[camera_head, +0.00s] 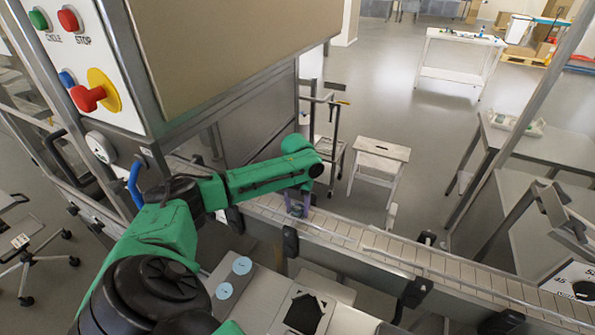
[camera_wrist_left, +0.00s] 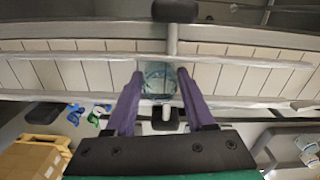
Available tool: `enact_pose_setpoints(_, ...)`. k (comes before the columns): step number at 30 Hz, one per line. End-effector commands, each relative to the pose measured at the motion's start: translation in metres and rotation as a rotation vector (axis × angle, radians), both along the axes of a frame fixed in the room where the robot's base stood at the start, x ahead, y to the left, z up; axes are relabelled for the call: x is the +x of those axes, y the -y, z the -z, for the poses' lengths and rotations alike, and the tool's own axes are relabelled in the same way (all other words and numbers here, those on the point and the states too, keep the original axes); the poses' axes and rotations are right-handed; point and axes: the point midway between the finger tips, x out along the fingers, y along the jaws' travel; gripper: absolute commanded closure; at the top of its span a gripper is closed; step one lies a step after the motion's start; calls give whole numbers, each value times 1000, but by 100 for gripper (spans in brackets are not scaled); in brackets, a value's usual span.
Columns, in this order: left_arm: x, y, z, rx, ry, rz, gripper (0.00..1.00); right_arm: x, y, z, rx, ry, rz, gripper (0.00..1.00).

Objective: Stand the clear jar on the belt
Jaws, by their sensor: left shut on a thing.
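My left gripper (camera_head: 298,204) is at the belt (camera_head: 420,258), reaching down over its near left part. In the left wrist view its two purple fingers (camera_wrist_left: 159,88) are closed on the sides of the clear jar (camera_wrist_left: 158,78). The jar is see-through with a bluish tint and sits between the fingertips, in front of the belt's pale slats (camera_wrist_left: 225,77). In the head view the jar is mostly hidden by the fingers. I cannot tell whether its base touches the belt. My right gripper is not in view.
Rails with black clamps (camera_head: 418,291) run along the belt. A control panel with a red stop button (camera_head: 86,97) stands at the left. Two round blue discs (camera_head: 242,265) lie on a grey surface in front. A small white stool (camera_head: 379,160) stands behind the belt. The belt to the right is clear.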

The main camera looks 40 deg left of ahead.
Motion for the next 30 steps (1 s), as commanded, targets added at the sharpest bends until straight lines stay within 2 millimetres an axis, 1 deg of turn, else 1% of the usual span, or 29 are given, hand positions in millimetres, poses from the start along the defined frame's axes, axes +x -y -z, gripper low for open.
enact_pose_setpoints(3, 0, 0, 4, 0, -1, 0, 98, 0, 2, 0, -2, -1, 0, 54)
enact_pose_setpoints(4, 0, 0, 4, 0, -1, 0, 34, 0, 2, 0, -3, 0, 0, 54)
enact_pose_setpoints(5, 0, 0, 4, 0, -1, 0, 23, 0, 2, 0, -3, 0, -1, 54)
enact_pose_setpoints(6, 0, 0, 3, 0, -1, 0, 16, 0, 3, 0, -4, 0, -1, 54)
enact_pose_setpoints(14, 0, 0, 3, 0, -1, 0, 16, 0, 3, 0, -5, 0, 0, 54)
enact_pose_setpoints(16, 0, 0, 0, 0, 0, 0, 16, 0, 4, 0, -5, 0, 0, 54)
enact_pose_setpoints(18, 1, 0, -8, 0, 2, 0, 16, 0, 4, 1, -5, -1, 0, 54)
enact_pose_setpoints(20, 1, -1, -18, 1, 4, 0, 16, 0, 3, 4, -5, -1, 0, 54)
enact_pose_setpoints(23, 1, -1, -44, 0, 5, 0, 16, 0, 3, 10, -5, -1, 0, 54)
enact_pose_setpoints(27, 2, 0, -84, -1, 6, 0, 16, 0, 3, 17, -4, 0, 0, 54)
enact_pose_setpoints(30, 1, 0, -106, -1, 4, 1, 16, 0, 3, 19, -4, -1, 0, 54)
